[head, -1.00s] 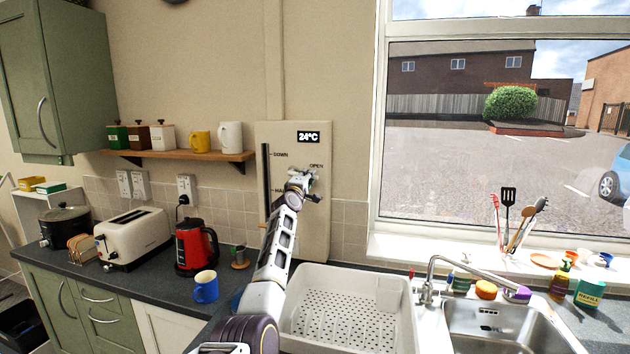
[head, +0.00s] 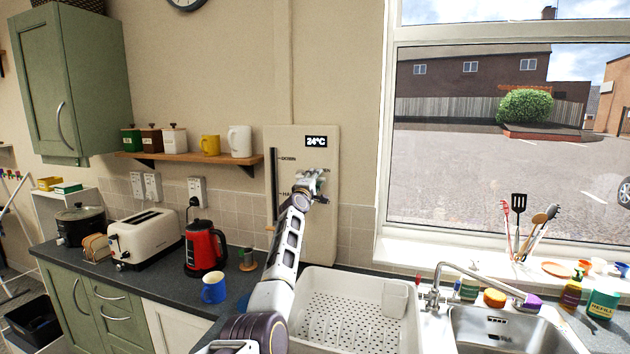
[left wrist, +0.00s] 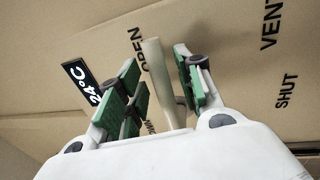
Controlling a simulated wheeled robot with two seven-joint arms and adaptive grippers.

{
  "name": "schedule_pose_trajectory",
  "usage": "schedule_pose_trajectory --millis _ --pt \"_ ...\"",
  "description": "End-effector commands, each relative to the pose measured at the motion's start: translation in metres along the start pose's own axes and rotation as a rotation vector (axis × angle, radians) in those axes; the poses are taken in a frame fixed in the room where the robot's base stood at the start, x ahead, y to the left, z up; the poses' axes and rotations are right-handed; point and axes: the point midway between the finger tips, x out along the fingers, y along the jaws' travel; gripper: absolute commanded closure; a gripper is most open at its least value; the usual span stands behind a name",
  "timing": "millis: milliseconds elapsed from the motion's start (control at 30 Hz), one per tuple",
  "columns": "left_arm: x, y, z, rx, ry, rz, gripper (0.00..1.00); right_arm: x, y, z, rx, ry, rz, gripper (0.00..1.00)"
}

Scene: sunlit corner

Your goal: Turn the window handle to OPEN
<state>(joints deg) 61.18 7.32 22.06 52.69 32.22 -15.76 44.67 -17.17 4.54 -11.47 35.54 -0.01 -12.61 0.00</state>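A beige wall panel (head: 322,225) stands left of the window, with a 24°C display at its top. In the left wrist view a pale handle (left wrist: 156,72) sticks out from the panel, its tip beside the word OPEN. The words VENT and SHUT are farther right. My left gripper (head: 318,178) is in front of the panel's upper part and hides the handle in the head view. In the left wrist view my left gripper (left wrist: 163,88) is open, with a finger on each side of the handle and gaps visible. The handle's base is partly hidden. My right gripper is not in view.
A vertical slot (head: 274,190) marked DOWN runs along the panel's left side. Below are a white dish rack (head: 345,312), a tap (head: 436,285) and a sink. A blue mug (head: 213,288) and red kettle (head: 204,250) stand on the counter. A shelf (head: 190,156) is left of the panel.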

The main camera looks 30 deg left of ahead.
Motion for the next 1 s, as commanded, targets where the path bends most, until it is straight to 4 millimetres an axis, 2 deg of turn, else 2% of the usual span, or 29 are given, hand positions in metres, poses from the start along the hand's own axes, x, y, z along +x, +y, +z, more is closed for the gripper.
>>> schedule_pose_trajectory --millis 567,1000 --pt "-0.005 -0.001 0.002 0.0 -0.003 0.0 0.64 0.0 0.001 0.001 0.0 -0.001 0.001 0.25" --pt "-0.027 -0.001 0.001 0.001 -0.001 -0.001 0.64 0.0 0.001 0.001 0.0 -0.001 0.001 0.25"
